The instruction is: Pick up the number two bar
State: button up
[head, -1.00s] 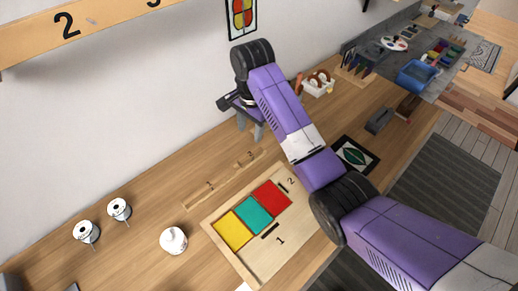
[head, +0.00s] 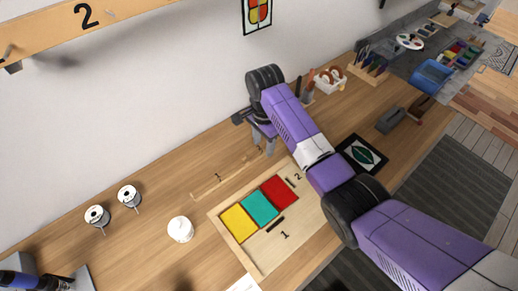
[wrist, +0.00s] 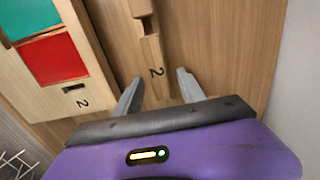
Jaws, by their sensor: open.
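The number two bar (wrist: 153,70) is a pale wooden strip marked 2, lying flat on the wooden bench. In the wrist view it runs up from between my fingertips to a notched part near the top edge. In the head view its right end is mostly hidden by my gripper (head: 264,147). My gripper is open and empty, and in the wrist view its fingers (wrist: 160,84) stand on either side of the bar's numbered end, apart from it. The bar marked 1 (head: 217,178) lies in line to its left.
A wooden tray (head: 262,271) with yellow, teal and red panes lies in front of the bar. A white pot (head: 180,229) and two spools (head: 129,197) stand left. The wall (head: 150,110) is close behind. A dark leaf-patterned panel (head: 362,154) lies right.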

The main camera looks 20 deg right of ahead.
grip_shut()
